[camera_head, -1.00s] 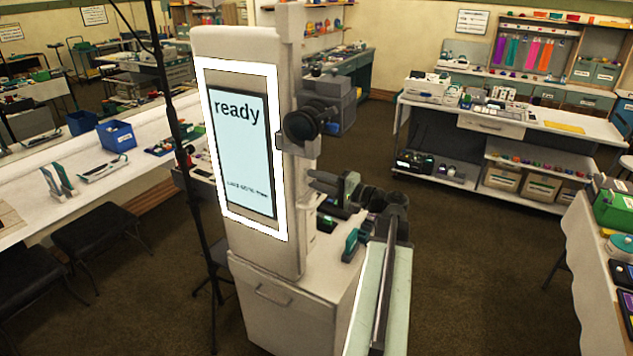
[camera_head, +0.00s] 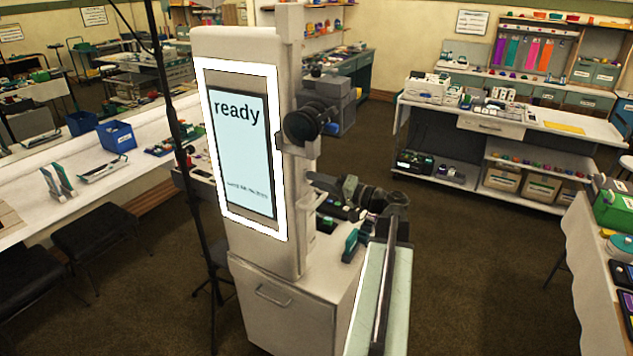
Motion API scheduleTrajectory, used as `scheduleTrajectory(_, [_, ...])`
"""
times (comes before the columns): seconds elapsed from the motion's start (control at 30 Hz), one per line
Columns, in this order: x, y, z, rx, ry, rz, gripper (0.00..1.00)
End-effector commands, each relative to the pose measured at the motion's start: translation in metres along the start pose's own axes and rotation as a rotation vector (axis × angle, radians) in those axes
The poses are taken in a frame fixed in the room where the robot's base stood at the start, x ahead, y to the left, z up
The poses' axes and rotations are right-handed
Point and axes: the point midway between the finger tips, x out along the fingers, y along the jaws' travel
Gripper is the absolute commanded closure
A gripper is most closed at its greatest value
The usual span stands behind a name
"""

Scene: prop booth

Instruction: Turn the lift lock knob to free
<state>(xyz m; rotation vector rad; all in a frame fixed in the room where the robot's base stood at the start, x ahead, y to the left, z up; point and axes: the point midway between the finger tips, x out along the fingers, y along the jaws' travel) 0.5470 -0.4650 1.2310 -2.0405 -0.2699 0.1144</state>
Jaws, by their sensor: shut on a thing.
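The booth's pale column (camera_head: 243,48) stands at the centre, with a lit screen (camera_head: 238,150) that reads "ready" in large letters. A smaller line below it is too small to read surely. A dark camera-like unit with a round front (camera_head: 303,123) sits on the column's right edge. Below it, my gripper (camera_head: 318,179) reaches in from the right to the column's right side. It is shut on what appears to be the lift lock knob, which is small and mostly hidden by the jaws. The knob's exact angle and any marks on it cannot be made out.
A white drawer cabinet (camera_head: 280,300) stands under the column, with small props on its top beside my arm. A thin black stand (camera_head: 190,190) rises left of the screen. Long prop tables (camera_head: 520,130) stand behind and at the sides. Open floor (camera_head: 490,270) lies to the right.

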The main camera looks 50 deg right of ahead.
Motion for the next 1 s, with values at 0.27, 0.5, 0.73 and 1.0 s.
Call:
scheduleTrajectory(0.27, [0.000, 0.000, 0.000, -0.001, 0.000, 0.001, 0.57])
scheduleTrajectory(0.5, [0.000, 0.000, 0.000, 0.000, 0.000, 0.000, 0.51])
scheduleTrajectory(0.73, [-0.018, 0.000, 0.000, 0.000, 0.002, 0.001, 0.51])
scheduleTrajectory(1.0, [-0.068, 0.001, 0.000, 0.000, 0.001, 0.001, 0.51])
